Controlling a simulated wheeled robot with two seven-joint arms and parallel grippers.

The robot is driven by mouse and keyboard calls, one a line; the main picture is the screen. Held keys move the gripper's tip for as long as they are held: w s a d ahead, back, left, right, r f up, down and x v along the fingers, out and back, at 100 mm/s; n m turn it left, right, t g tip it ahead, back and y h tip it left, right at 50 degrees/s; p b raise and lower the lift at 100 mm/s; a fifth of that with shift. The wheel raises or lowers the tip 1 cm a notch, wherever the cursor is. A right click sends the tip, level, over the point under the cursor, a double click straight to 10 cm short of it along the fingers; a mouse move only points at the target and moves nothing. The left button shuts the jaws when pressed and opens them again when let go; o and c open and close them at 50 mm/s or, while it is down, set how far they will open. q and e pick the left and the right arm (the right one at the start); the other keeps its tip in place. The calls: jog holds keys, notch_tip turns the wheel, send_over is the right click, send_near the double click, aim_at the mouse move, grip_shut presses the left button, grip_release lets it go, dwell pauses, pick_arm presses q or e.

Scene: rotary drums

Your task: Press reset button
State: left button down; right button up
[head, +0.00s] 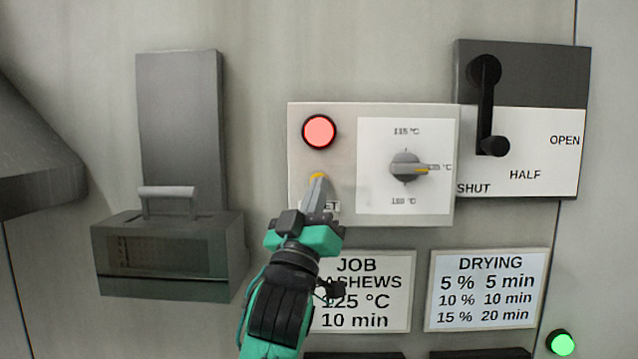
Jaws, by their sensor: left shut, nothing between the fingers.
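A white control panel (342,140) is on the grey wall. At its upper left is a lit red round lamp (319,131). Below the lamp, a small yellow button (318,176) shows just above my left gripper's tip. A label ending in "ET" shows partly beside the fingers. My left gripper (319,186) is shut and empty, pointing up at the button. Its fingers hide most of the button and of the label, and I cannot tell whether they touch the button. My right gripper is not in view.
A rotary temperature knob (409,168) is right of the button. A black lever (486,110) on a SHUT/HALF/OPEN plate is farther right. A dark box with a handle (170,253) juts out at left. A job sign (368,290) and a drying sign (489,289) hang below. A green lamp (562,343) glows at lower right.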

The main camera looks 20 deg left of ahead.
pick_arm(q)
jog(key=shift+w+a, duration=0.15)
jog(key=shift+w, duration=0.3)
dwell(0.6)
dwell(0.4)
jog(key=shift+s+d, duration=0.3)
jog(key=shift+s, duration=0.55)
jog(key=s, duration=0.2)
jog(key=s+d, duration=0.1)
jog(key=s, duration=0.1)
jog(key=shift+s+d, duration=0.15)
jog(key=shift+s, duration=0.25)
jog(key=shift+f, duration=0.1)
